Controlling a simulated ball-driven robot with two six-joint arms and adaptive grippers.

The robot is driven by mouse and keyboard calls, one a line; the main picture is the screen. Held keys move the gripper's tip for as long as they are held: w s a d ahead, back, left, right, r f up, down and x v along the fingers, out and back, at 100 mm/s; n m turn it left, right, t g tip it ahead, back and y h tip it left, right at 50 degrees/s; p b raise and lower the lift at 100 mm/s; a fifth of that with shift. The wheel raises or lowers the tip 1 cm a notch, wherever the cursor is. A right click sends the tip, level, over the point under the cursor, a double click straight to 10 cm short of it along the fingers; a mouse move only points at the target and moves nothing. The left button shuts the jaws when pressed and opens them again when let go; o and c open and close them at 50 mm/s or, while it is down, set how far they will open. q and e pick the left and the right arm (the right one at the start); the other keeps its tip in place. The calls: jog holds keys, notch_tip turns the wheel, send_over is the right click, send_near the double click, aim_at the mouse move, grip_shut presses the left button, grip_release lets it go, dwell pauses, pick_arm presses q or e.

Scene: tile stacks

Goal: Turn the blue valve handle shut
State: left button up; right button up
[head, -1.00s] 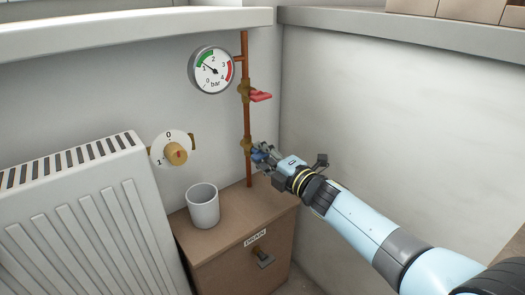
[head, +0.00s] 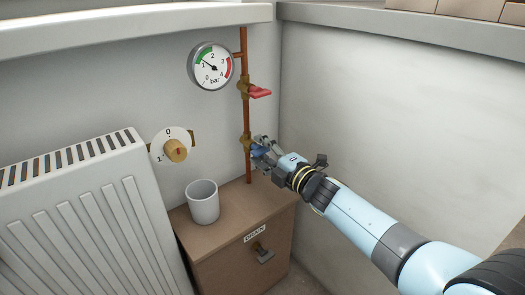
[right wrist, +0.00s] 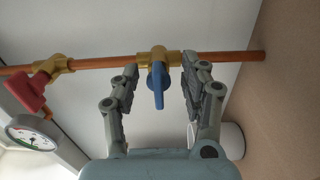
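The blue valve handle (right wrist: 158,85) hangs from a brass valve body (right wrist: 158,58) on the copper pipe, pointing across the pipe toward my palm in the right wrist view. My right gripper (right wrist: 160,88) is open, with one finger on each side of the handle and a gap to each finger. In the head view the right gripper (head: 262,150) is at the lower valve, and its fingers partly cover the blue handle (head: 257,153). My left gripper is not in view.
A red handle (head: 260,92) sits higher on the pipe (head: 247,120), below a pressure gauge (head: 211,66). A white mug (head: 202,203) stands on the brown cabinet (head: 240,205). A dial knob (head: 176,151) and a radiator (head: 85,215) are at left. A wall bounds the right.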

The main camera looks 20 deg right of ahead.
jog(key=v, duration=1.2)
dwell(0.3)
